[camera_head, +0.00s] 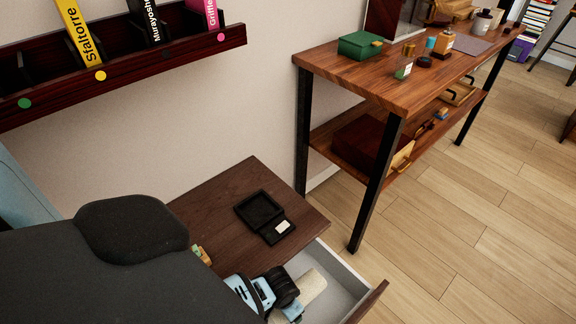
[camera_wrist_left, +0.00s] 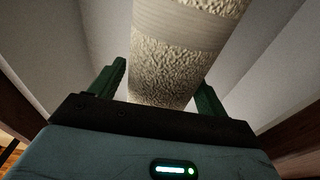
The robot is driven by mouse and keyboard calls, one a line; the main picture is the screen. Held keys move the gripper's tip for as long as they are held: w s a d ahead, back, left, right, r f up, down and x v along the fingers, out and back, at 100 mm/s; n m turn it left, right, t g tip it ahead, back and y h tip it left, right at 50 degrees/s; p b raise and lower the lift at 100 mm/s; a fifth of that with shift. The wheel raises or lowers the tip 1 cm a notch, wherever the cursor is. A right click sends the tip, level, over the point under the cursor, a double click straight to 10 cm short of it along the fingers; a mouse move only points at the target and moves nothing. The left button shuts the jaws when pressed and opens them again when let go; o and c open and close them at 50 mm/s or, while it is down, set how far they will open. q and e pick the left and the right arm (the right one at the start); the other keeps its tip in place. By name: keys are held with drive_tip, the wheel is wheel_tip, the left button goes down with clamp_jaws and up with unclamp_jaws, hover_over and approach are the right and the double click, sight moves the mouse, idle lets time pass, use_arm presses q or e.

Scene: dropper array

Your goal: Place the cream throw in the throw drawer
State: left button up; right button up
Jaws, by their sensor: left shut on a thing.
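The cream throw (camera_head: 314,287) is a rolled, textured bundle within the walls of the open throw drawer (camera_head: 373,303) in the head view. In the left wrist view the throw (camera_wrist_left: 182,45) runs between the two green fingers of my left gripper (camera_wrist_left: 160,85), with pale drawer walls on both sides. In the head view my left gripper (camera_head: 298,300) reaches down into the drawer and is shut on the throw. I cannot tell whether the throw touches the drawer floor. My right gripper is not in view.
A dark wooden cabinet top (camera_head: 225,200) holds a black open case (camera_head: 264,215) just behind the drawer. A wooden console table (camera_head: 345,75) with a green box (camera_head: 360,45) stands to the right. A wall shelf (camera_head: 140,70) with books hangs at upper left.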

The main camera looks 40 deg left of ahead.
use_arm(q)
drive_tip(key=shift+f, duration=0.9)
wheel_tip(320, 180, down, 4)
drive_tip(key=shift+r+b, duration=0.1)
drive_tip(key=shift+b, duration=0.95)
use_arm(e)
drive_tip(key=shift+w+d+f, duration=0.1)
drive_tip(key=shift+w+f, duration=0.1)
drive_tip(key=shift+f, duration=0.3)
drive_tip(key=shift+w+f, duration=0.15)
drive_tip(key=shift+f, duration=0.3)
use_arm(q)
drive_tip(key=shift+f, duration=0.25)
drive_tip(key=o, duration=1.1)
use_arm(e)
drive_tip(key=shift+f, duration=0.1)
use_arm(q)
drive_tip(key=shift+o, duration=0.2)
